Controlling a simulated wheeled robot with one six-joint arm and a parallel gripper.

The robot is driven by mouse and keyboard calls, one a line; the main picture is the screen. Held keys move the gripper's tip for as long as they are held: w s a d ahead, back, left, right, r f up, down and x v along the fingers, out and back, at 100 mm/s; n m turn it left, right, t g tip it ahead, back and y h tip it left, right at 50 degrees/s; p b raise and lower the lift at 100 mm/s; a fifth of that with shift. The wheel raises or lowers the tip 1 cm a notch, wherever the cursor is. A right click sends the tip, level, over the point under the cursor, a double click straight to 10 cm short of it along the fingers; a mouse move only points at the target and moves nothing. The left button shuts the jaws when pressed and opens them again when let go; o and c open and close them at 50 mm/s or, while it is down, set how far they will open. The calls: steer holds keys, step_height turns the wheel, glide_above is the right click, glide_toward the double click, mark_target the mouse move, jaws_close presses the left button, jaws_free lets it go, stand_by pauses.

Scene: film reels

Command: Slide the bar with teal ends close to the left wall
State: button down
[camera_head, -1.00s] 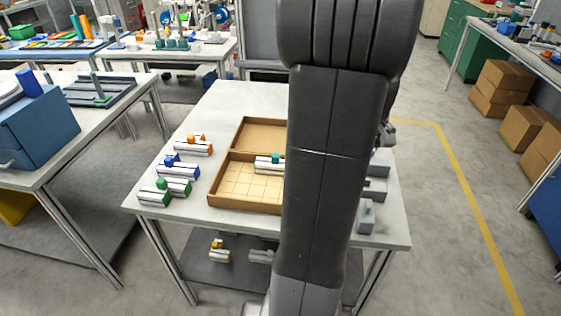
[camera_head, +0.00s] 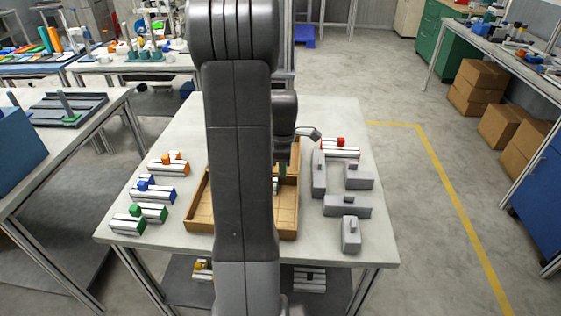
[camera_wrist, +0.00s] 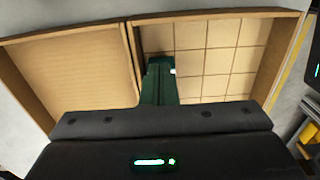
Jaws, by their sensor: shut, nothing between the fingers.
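The wooden tray (camera_head: 287,233) has a gridded compartment and a plain one; it also shows in the wrist view (camera_wrist: 285,62). The bar with teal ends (camera_head: 276,186) is in the gridded compartment, mostly hidden behind my arm in the head view. Only a small white bit of it (camera_wrist: 172,72) shows beside my fingertips in the wrist view. My gripper (camera_head: 281,169) has dark green fingers, shut and empty. In the wrist view the fingers (camera_wrist: 160,68) reach down over the gridded compartment's edge near the divider. I cannot tell whether they touch the bar.
Bars with orange (camera_head: 168,162), blue (camera_head: 152,192) and green (camera_head: 138,218) parts lie left of the tray. Several grey blocks (camera_head: 347,206) and a red-topped bar (camera_head: 340,149) stand to its right. The table (camera_head: 330,255) is clear at the front right.

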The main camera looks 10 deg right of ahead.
step_height(320, 180, down, 5)
steer(key=shift+f, duration=0.1)
stand_by(0.4)
steer(key=w+a, duration=0.1)
steer(key=a, duration=0.5)
steer(key=w+a, duration=0.1)
steer(key=a, duration=0.2)
steer(key=shift+w+a, duration=0.25)
steer(key=shift+w, duration=0.1)
